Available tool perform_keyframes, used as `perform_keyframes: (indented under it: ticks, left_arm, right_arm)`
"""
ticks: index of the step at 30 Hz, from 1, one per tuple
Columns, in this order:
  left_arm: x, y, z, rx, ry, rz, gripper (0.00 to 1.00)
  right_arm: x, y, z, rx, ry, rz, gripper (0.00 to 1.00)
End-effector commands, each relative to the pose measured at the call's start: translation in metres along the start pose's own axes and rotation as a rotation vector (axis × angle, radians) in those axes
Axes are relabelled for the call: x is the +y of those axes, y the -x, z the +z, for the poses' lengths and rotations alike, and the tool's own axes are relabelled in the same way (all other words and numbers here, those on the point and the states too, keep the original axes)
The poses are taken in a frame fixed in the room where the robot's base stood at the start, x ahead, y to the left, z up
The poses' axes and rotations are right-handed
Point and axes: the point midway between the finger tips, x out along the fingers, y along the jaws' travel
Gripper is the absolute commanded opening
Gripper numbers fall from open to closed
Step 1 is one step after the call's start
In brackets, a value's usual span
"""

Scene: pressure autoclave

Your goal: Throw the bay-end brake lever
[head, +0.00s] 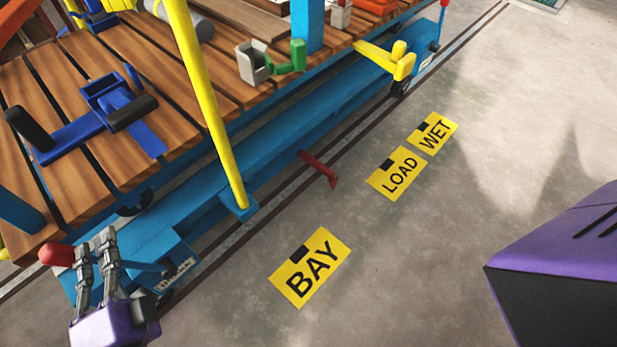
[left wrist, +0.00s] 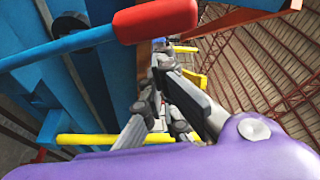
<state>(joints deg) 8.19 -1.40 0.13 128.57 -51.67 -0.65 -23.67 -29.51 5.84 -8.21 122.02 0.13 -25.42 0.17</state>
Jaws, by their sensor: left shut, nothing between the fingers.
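The bay-end brake lever is a blue rod with a red grip (head: 57,256) at the near end of the blue wheeled cart frame. It lies roughly level, with the grip pointing left. My left gripper (head: 95,243) is shut and empty, with its fingers up in front of the rod, just right of the red grip. In the left wrist view the red grip (left wrist: 155,21) and blue rod cross above the fingers (left wrist: 172,85). I cannot tell whether the fingers touch the lever. My right gripper is not in view.
A yellow BAY sign (head: 309,267) lies on the floor near this end; LOAD (head: 395,173) and WET (head: 433,133) signs lie farther along. A yellow post (head: 212,105) rises from the cart. The wooden deck (head: 70,75) carries a blue clamp-like fixture (head: 85,118). Floor to the right is clear.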

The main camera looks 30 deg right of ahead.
Motion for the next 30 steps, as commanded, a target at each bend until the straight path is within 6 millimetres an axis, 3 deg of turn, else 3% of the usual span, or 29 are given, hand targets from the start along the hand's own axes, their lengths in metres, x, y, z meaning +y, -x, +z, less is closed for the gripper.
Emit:
perform_keyframes:
  ticks: [6, 12, 26, 30]
  left_arm:
    - [-0.004, 0.009, 0.026, 0.001, 0.034, -0.012, 0.0]
    - [-0.004, 0.013, 0.037, -0.001, 0.034, -0.011, 0.0]
    - [-0.004, 0.014, 0.042, -0.003, 0.034, -0.009, 0.0]
    - [-0.004, 0.014, 0.041, -0.001, 0.034, -0.01, 0.0]
  right_arm:
    - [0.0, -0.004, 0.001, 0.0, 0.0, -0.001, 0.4]
    - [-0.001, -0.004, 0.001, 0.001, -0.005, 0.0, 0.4]
    - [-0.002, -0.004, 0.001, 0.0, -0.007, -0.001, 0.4]
    - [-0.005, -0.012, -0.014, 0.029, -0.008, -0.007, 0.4]
